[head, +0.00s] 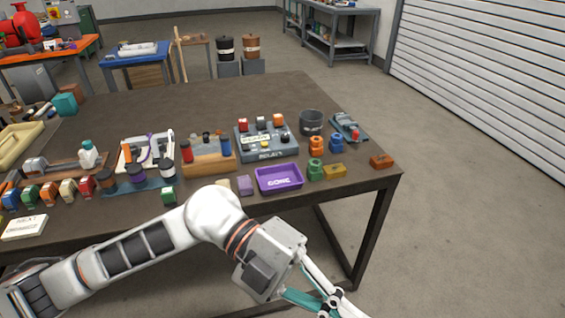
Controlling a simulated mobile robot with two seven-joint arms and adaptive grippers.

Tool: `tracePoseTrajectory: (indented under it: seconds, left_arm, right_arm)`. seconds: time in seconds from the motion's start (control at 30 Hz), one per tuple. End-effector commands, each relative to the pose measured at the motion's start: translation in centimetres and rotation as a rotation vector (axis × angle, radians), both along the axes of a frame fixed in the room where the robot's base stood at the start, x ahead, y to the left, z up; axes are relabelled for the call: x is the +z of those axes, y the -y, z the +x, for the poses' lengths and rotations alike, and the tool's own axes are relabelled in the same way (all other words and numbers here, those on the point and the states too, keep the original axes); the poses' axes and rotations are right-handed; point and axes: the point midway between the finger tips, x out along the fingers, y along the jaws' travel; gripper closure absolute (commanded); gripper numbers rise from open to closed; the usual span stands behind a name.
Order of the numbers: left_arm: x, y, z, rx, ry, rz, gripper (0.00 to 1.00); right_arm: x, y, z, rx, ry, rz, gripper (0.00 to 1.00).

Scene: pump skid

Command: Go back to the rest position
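My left arm comes in from the left and crosses in front of the table's near edge. My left gripper (325,298) is at the bottom of the head view, over the floor in front of the table. Its white and teal finger links show, but the tips are cut off by the frame's lower edge, so I cannot tell whether it is open or shut. I see nothing held in the visible part. My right gripper is not in view.
The dark table (300,90) holds a purple tray (279,178), a grey relay box (265,142), a dark cup (311,122) and several small coloured parts. An orange-brown block (381,161) lies near its right corner. The floor (480,220) to the right is clear.

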Motion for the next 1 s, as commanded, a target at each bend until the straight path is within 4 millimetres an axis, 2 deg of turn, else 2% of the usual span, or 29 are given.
tracePoseTrajectory:
  seconds: [0.1,0.23,0.37,0.47,0.57,0.67,0.73,0.87,0.9,1.0]
  left_arm:
    - [3.8,1.5,1.3,0.116,-0.137,-0.231,1.00]
    - [6.8,1.4,5.0,0.302,-0.278,-0.443,1.00]
    - [7.4,-0.3,10.1,0.541,-0.417,-0.599,1.00]
    - [5.9,-2.8,14.4,0.751,-0.522,-0.672,1.00]
    - [2.4,-6.0,18.1,0.979,-0.625,-0.701,1.00]
    - [-2.9,-9.8,20.8,1.214,-0.726,-0.680,1.00]
    - [-7.4,-12.7,21.7,1.376,-0.795,-0.637,1.00]
    - [-15.9,-17.8,21.1,1.639,-0.907,-0.511,1.00]
    - [-18.6,-19.3,20.4,1.710,-0.938,-0.463,1.00]
    - [-24.8,-22.7,17.6,1.866,-1.013,-0.328,1.00]
  right_arm:
    - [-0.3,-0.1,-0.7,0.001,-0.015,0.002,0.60]
    - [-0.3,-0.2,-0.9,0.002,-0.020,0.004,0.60]
    - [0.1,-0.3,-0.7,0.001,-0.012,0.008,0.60]
    - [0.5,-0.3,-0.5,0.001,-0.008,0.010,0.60]
    - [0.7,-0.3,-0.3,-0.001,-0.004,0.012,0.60]
    - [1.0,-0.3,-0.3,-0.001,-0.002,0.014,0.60]
    - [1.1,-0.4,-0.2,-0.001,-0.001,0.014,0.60]
    - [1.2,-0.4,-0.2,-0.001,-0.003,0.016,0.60]
    - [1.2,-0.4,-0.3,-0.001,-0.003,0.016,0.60]
    - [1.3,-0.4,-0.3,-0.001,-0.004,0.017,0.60]
